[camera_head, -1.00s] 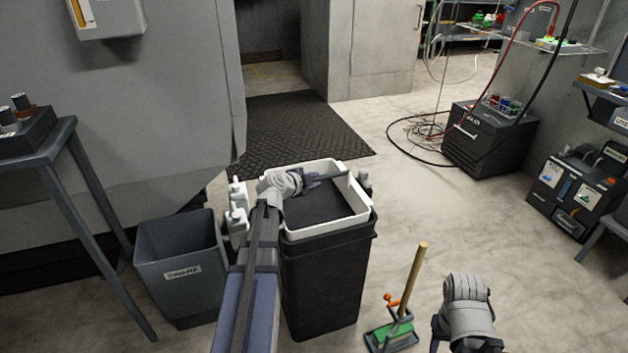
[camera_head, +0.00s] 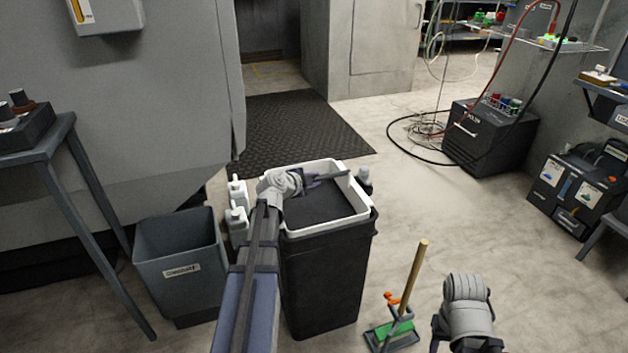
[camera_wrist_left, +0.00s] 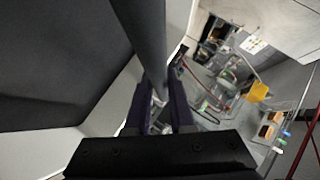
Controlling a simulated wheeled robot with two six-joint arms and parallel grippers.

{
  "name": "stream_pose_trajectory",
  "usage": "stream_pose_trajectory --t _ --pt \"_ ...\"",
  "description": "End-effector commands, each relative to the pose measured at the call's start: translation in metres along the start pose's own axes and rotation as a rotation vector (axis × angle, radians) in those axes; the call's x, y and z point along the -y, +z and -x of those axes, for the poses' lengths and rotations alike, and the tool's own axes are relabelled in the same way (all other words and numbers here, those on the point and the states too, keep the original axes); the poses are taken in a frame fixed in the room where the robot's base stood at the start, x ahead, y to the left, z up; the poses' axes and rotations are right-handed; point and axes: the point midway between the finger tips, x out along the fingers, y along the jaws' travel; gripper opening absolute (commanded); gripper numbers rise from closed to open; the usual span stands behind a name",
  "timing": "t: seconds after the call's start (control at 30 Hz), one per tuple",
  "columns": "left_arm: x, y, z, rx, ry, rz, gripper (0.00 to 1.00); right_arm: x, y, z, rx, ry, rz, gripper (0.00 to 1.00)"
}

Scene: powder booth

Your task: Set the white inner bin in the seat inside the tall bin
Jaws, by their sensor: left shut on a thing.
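The white inner bin (camera_head: 350,221) is in the mouth of the black tall bin (camera_head: 322,285), upright and roughly level. Its white rim shows above the dark rim; its lower walls and the seat are hidden. A dark surface fills most of its opening. My left gripper (camera_head: 318,181) is over the opening, shut on a grey bar-like handle (camera_head: 339,175) that spans the inner bin. The wrist view shows this handle (camera_wrist_left: 150,45) between the fingers (camera_wrist_left: 158,108). My right arm shows at the lower right of the head view, but I cannot make out its gripper.
A grey open bin (camera_head: 182,285) stands left of the tall bin, with white bottles (camera_head: 238,215) between them. A green tool with a wooden handle (camera_head: 412,280) stands to the right. A black mat (camera_head: 300,135) lies behind. Floor to the right is mostly clear.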

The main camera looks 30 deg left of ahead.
Motion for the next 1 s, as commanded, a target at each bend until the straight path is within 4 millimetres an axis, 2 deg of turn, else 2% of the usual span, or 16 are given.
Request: stream_pose_trajectory --t 0.63,0.67,0.93,1.0 --pt "-0.0021 0.0013 -0.0013 0.0 -0.001 0.0 0.0 0.0003 -0.0002 -0.0029 0.0 0.0 0.0 0.5" --pt "-0.0015 0.0009 -0.0009 0.0 -0.001 0.001 0.25 0.0002 -0.0001 -0.0022 0.0 0.0 0.0 0.5" --pt "-0.0015 0.0009 -0.0009 0.0 0.0 0.0 0.55 0.0002 -0.0001 -0.0021 0.0 0.0 0.0 0.5" --pt "-0.0016 0.0009 -0.0009 0.0 0.0 0.0 0.57 0.0002 -0.0001 -0.0021 0.0 0.0 0.0 0.5"
